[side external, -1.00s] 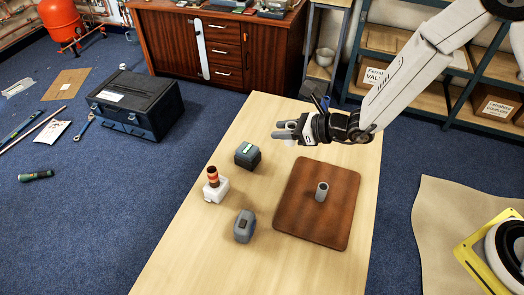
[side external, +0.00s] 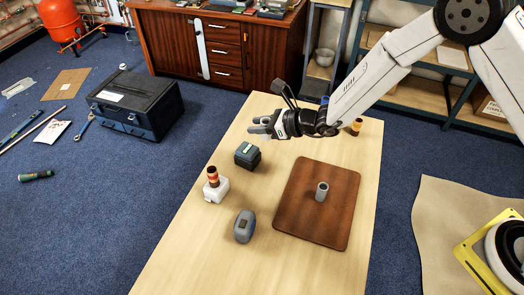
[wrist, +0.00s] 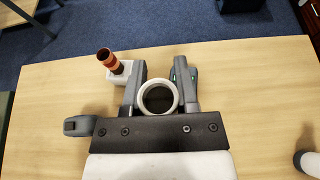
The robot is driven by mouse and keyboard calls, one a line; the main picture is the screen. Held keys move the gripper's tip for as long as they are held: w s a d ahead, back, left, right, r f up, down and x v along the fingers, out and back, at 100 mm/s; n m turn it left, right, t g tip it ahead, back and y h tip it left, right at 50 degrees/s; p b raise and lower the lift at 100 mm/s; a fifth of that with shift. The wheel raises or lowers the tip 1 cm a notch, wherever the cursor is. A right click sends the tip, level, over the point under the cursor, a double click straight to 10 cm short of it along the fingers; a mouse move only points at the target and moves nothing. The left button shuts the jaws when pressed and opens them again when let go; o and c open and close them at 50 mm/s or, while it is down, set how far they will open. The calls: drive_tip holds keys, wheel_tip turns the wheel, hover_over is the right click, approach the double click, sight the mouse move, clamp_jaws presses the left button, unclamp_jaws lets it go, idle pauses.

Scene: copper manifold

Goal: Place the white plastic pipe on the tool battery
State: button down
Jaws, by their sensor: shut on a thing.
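My gripper (side external: 262,125) is above the table's far part, pointing left in the side view. In the wrist view its fingers (wrist: 160,92) are shut on the white plastic pipe (wrist: 158,112), whose round open end faces the camera. The tool battery appears to be the dark block with a pale label (side external: 247,155), standing on the table just below and left of the gripper in the side view. In the wrist view a dark block with green lights (wrist: 186,72), seemingly this battery, is partly hidden behind the right finger. The pipe is apart from it.
A white block with a copper-and-red cylinder (side external: 214,184) and a grey rounded object (side external: 244,226) stand near the table's left edge. A brown board (side external: 300,225) bears a grey tube (side external: 321,191). A white cylinder (wrist: 308,162) shows at the wrist view's right. The table's near part is clear.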

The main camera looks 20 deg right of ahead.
hover_over(241, 147)
drive_tip(key=s, duration=0.2)
drive_tip(key=f, duration=0.5)
drive_tip(key=shift+w+d, duration=0.15)
drive_tip(key=shift+d, duration=0.2)
drive_tip(key=shift+w+a+f, duration=0.25)
drive_tip(key=shift+w+f, duration=0.35)
drive_tip(key=shift+f, duration=0.15)
drive_tip(key=shift+f, duration=0.1)
drive_tip(key=shift+w+f, duration=0.2)
drive_tip(key=shift+f, duration=1.5)
drive_tip(key=shift+f, duration=0.1)
drive_tip(key=shift+c, duration=1.8)
unclamp_jaws()
